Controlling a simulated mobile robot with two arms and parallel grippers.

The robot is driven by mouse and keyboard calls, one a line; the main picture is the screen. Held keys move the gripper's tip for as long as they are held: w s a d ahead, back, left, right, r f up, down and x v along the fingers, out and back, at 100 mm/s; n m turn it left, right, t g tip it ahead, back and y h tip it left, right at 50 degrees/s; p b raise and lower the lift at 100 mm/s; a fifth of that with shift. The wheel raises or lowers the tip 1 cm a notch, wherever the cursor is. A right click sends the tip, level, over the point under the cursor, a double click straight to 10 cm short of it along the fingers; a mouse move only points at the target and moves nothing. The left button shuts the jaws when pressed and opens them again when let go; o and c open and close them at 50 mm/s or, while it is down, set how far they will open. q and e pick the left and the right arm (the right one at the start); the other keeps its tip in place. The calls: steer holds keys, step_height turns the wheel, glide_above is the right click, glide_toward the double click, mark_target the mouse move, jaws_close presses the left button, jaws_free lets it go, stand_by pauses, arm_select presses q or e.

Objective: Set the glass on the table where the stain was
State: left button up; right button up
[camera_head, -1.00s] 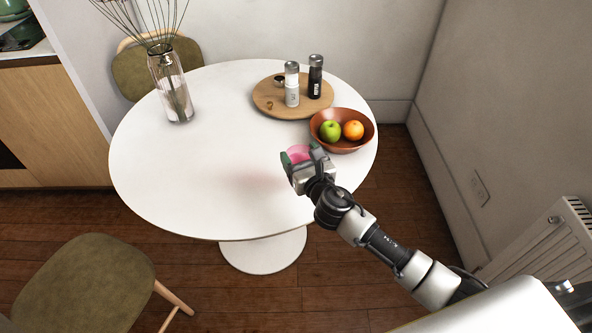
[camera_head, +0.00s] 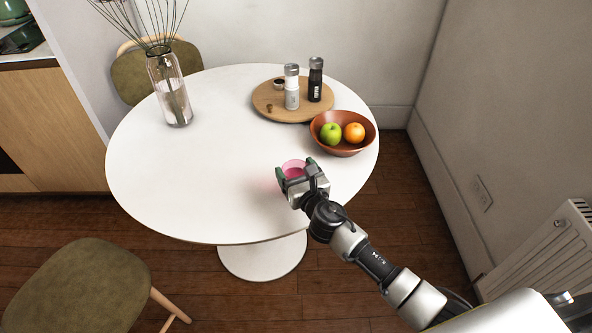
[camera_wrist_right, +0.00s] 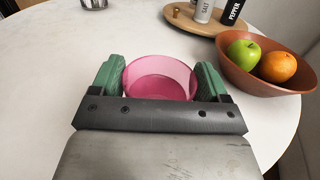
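The pink see-through glass (camera_head: 293,168) is between the two green-padded fingers of my right gripper (camera_head: 296,174), over the right front part of the white round table (camera_head: 190,180). In the right wrist view the glass (camera_wrist_right: 160,80) stands upright with its round rim up, and the fingers of the gripper (camera_wrist_right: 160,85) flank it closely. Its lower part is hidden by the gripper, so I cannot tell whether it touches the table. A faint pink tint lies on the tabletop just left of the gripper; no distinct stain shows. My left gripper is out of view.
A brown bowl (camera_head: 346,147) with an apple and an orange stands behind and right of the gripper. A wooden board (camera_head: 264,104) with shakers is at the back, and a glass vase (camera_head: 171,90) at the back left. The table's left and middle are clear.

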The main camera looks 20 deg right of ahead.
steer(key=shift+o, duration=1.4)
steer(key=shift+r, duration=0.2)
steer(key=s+d, duration=0.1)
steer(key=s, duration=1.1)
steer(key=shift+d, duration=0.2)
